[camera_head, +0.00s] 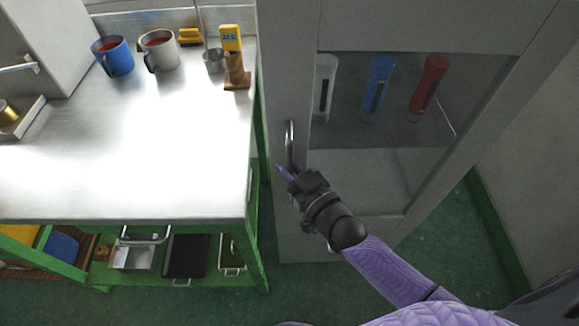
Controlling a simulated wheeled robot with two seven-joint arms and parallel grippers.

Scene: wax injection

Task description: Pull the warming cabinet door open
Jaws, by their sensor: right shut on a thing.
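The warming cabinet (284,60) stands at the centre right, a tall grey unit with a glazed door (412,215). The door looks closed against its frame. A vertical metal bar handle (289,140) is on the door's left side. My right gripper (287,174) is at the lower end of this handle and shut on it. The black wrist covers part of the door frame, and the fingertips are partly hidden. Behind the glass are a white, a blue (378,84) and a red (428,86) cylinder. My left gripper is not in view.
A steel-topped table (130,150) on a green frame stands left of the cabinet. It carries a blue mug (113,56), a grey mug (159,50) and a yellow meter (231,38) on a wooden stand. Trays sit on its lower shelf. Green floor is clear in front.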

